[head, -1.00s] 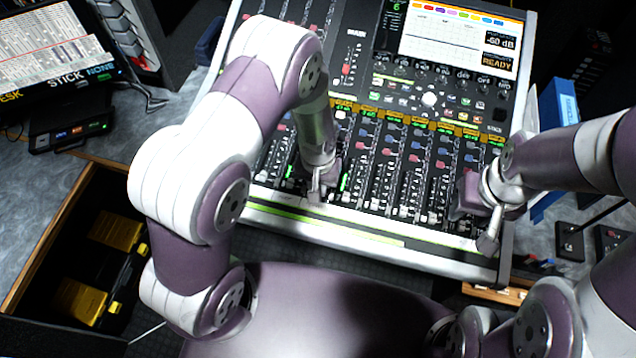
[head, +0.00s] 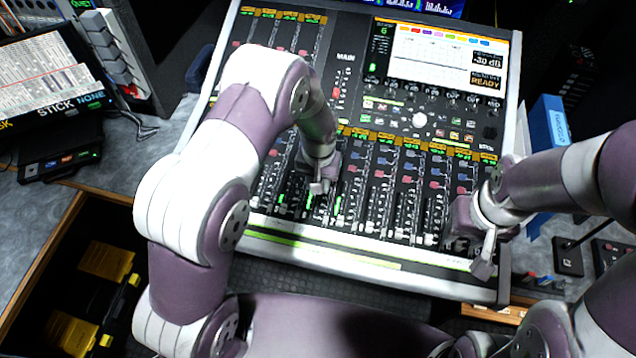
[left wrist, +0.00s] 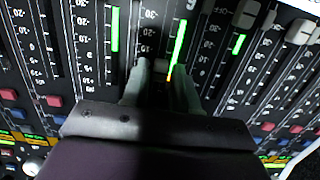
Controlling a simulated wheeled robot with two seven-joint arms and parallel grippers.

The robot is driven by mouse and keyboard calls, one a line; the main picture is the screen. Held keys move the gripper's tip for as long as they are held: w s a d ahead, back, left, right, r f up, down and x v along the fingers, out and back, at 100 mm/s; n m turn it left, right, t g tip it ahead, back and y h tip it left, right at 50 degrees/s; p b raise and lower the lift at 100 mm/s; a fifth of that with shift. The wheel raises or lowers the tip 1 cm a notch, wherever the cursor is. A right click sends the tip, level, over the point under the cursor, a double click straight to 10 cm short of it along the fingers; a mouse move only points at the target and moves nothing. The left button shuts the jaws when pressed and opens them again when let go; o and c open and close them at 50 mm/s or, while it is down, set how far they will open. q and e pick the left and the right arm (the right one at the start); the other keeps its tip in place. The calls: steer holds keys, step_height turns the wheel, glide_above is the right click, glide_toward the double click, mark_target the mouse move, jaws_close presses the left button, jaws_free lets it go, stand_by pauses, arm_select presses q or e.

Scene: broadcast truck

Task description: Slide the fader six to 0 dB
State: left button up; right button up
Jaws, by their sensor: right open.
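Fader six is on the mixing console (head: 390,262); its strip, numbered 6, shows in the left wrist view with a green meter. My left gripper (head: 318,187) is over the lower fader bank. In the left wrist view, the two fingers of my left gripper (left wrist: 163,85) stand about a cap's width apart on either side of fader six's cap (left wrist: 162,68), which is mostly hidden between them. The console screen (head: 446,55) shows 6 at its left and reads -30 dB and READY. My right gripper (head: 484,258) is open and empty by the console's front right corner.
A blue box (head: 550,125) is right of the console. An open drawer with yellow cases (head: 105,262) is at the lower left.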

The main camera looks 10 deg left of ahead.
arm_select(q)
steer(key=shift+r, duration=0.1)
step_height(320, 180, up, 13)
steer(key=b, duration=0.1)
steer(key=shift+f, duration=0.2)
stand_by(0.4)
steer(key=s+a+r, duration=0.1)
steer(key=s+a, duration=0.2)
steer(key=s, duration=0.5)
steer(key=s+a+r+t, duration=0.1)
steer(key=s+a, duration=0.3)
steer(key=s, duration=0.4)
steer(key=shift+a+r, duration=0.3)
steer(key=shift+r, duration=0.1)
steer(key=shift+s, duration=0.2)
